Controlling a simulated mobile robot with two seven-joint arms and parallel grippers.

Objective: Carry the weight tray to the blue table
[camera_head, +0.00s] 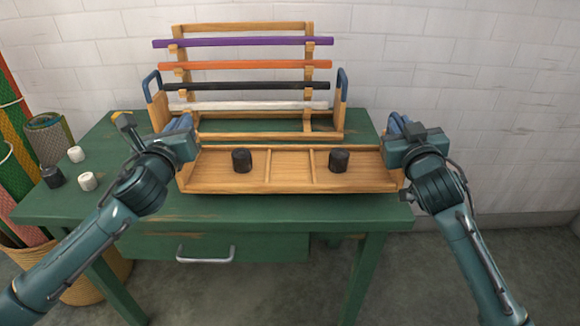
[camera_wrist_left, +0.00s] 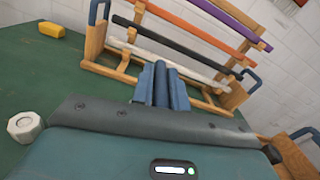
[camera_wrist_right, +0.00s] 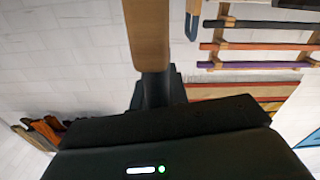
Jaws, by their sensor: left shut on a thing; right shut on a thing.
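The weight tray (camera_head: 290,185) is a long wooden tray with two dividers. One black weight (camera_head: 241,161) stands in its left compartment and another black weight (camera_head: 339,160) in its right one; the narrow middle compartment is empty. My left gripper (camera_head: 182,127) is shut on the tray's left end, at a blue handle that also shows in the left wrist view (camera_wrist_left: 160,88). My right gripper (camera_head: 397,130) is shut on the tray's right end. The tray looks level over the front of the green table; I cannot tell whether it touches the top. No blue table is clearly visible.
The green table (camera_head: 110,200) has a drawer below. A wooden rack (camera_head: 240,27) with purple, orange, black and white bars stands behind the tray. Rolled mats (camera_head: 47,140) stand beyond. A brick wall closes the back.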

